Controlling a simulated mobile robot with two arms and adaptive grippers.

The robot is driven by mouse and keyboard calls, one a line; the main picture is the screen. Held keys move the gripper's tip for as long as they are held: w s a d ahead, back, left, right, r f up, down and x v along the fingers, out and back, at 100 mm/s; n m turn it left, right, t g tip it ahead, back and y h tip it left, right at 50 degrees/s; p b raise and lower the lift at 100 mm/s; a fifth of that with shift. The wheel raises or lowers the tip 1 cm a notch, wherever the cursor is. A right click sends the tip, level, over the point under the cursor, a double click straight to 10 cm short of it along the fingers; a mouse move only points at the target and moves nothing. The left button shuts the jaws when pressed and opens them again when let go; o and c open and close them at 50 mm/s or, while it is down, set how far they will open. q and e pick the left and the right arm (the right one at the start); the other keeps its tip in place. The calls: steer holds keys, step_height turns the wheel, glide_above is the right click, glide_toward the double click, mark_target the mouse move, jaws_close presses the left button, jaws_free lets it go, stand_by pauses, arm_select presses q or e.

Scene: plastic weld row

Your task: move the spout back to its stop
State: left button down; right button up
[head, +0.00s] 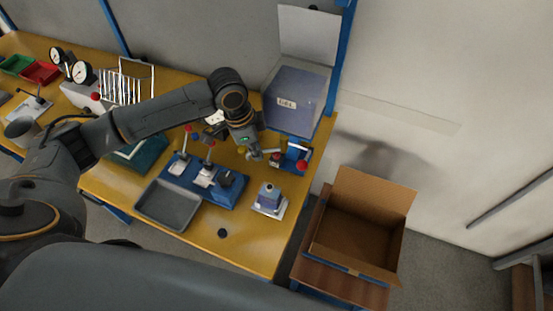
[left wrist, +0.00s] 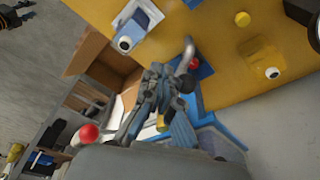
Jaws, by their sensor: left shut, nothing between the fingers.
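My left gripper (head: 256,155) is shut and empty, low over the left side of a small blue fixture (head: 292,158) near the bench's right end. In the left wrist view its fingers (left wrist: 160,76) are together, close to a curved grey tube (left wrist: 188,50) that looks like the spout. I cannot tell whether they touch it. The tube rises beside a blue plate (left wrist: 205,70) with a red ball on it. In the head view the arm and fingers hide most of the spout. A dark shape (left wrist: 14,17) at the wrist view's top left may be my right gripper.
A blue-purple bin (head: 295,100) stands behind the fixture. A blue base with levers (head: 218,190) and a grey tray (head: 168,205) lie to the left. An open cardboard box (head: 343,247) is off the bench's right end.

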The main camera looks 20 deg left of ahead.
arm_select(q)
steer(key=shift+w+a, duration=0.25)
steer(key=shift+a, duration=0.1)
steer(key=shift+w+a+p, duration=0.35)
steer(key=shift+w+p, duration=0.05)
steer(key=shift+p, duration=0.1)
steer(key=shift+w, duration=0.15)
steer(key=shift+w+a+p, duration=0.25)
steer(key=shift+w+p, duration=0.05)
steer(key=shift+p, duration=0.05)
stand_by(0.4)
